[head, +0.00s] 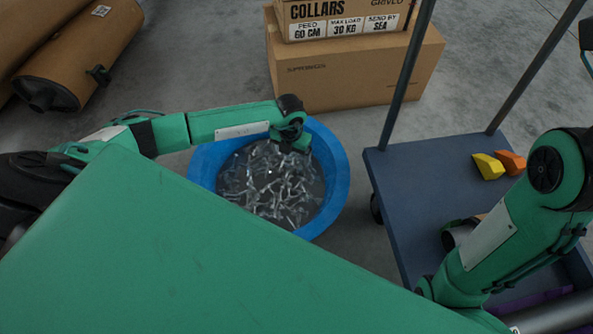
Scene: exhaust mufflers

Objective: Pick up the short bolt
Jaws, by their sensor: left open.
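Many silvery bolts (262,190) lie in a loose heap in a round blue tub (334,170) on the floor. I cannot tell a short bolt apart from the others at this size. My left arm reaches in from the left, and my left gripper (297,140) is over the tub's far right part, near the rim. It is open; its fingertips are small and partly hidden by the wrist, and I see nothing held. My right arm is at the right; its gripper is not in view.
A blue cart (420,165) with upright posts stands right of the tub, bearing a yellow block (488,166) and an orange block (511,161). Cardboard boxes (350,78) stand behind the tub.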

